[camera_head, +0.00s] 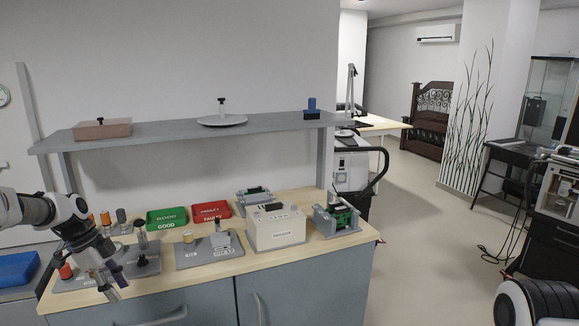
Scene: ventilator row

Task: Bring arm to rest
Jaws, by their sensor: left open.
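My left gripper (115,281) hangs from the left arm, which comes in from the left edge. It is open and points down over the front left part of the wooden bench (340,243). Nothing shows between its fingers. It is in front of a grey base plate with fittings (142,262) and partly hides it. My right gripper does not show; a dark and white rounded part at the lower right seems to be mine.
A green GOOD tray (167,223) and red FAULTY tray (211,216) lie at the back. A white box (276,233) and a grey fixture with a green board (338,219) stand to the right. A grey shelf (260,124) spans above. Open floor lies right of the bench.

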